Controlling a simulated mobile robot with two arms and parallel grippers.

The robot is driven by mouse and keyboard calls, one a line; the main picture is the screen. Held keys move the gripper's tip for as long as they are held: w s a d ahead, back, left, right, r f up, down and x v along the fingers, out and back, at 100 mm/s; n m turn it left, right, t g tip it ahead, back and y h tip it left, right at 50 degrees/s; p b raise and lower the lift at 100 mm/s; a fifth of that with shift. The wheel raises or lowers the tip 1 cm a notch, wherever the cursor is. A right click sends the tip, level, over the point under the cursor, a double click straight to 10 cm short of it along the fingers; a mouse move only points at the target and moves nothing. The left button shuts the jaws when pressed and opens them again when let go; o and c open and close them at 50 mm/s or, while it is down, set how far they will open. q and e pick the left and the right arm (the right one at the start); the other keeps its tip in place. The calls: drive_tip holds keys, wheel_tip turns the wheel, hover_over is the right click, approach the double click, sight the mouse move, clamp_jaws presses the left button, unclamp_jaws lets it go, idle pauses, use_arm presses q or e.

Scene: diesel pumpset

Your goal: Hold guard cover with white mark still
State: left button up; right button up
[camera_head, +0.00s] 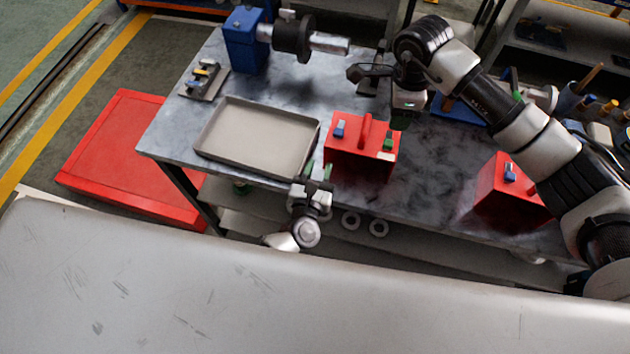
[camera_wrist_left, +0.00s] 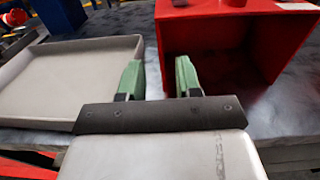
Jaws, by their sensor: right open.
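The guard cover with the white mark (camera_head: 362,148) is a red open-fronted box on the grey table, with a red handle and blue and green parts on top. Its white mark (camera_head: 385,156) is at the front right of the top. The cover also fills the upper right of the left wrist view (camera_wrist_left: 228,17). My left gripper (camera_head: 318,172) is at its front left corner. In the left wrist view the green fingers (camera_wrist_left: 159,80) are apart, with the cover's left wall edge showing between them. My right gripper (camera_head: 399,121) is open above the cover's back right; its fingertips are hard to make out.
A grey tray (camera_head: 258,137) lies left of the cover. A second red cover (camera_head: 508,190) stands at the right, partly behind my right arm. A blue block with a shaft (camera_head: 245,42) stands at the back left. Bare table lies between the covers.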

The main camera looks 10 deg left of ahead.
sight(324, 156)
use_arm(q)
drive_tip(key=w, duration=0.6)
drive_tip(key=shift+w+d, duration=0.2)
drive_tip(key=shift+d, duration=0.1)
clamp_jaws()
drive_tip(key=shift+c, duration=1.2)
unclamp_jaws()
clamp_jaws()
